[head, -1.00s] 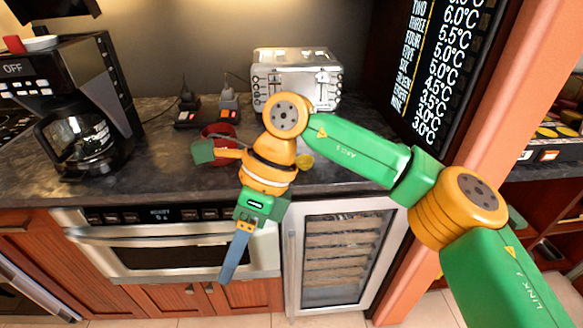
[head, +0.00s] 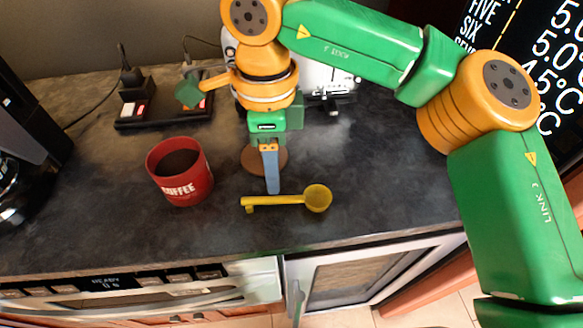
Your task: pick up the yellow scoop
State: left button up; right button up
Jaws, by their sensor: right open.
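The yellow scoop (head: 284,200) lies flat on the dark countertop near its front edge, bowl to the right and handle to the left. My right gripper (head: 272,190) points down with its blue-grey finger close behind the scoop's handle in the head view. The fingers line up in this view, so the gap between them is hidden. The gripper is open and nothing shows in it. I cannot tell how high the fingertips are above the counter. My left gripper is not in view.
A red coffee mug (head: 180,171) stands left of the scoop. A round brown disc (head: 264,158) lies behind the gripper. A black power strip (head: 165,106) is at the back left, a silver toaster (head: 330,82) behind my arm. The counter right of the scoop is clear.

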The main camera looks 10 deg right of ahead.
aim_at(276, 198)
jog(key=f, duration=0.1)
jog(key=s+f, duration=0.1)
jog(key=s+f+p, duration=0.1)
jog(key=shift+f, duration=0.35)
jog(key=shift+w+f, duration=0.2)
jog(key=shift+f, duration=0.95)
jog(key=shift+w+f, duration=0.1)
jog(key=shift+w, duration=0.1)
jog(key=shift+s, duration=0.1)
grip_shut()
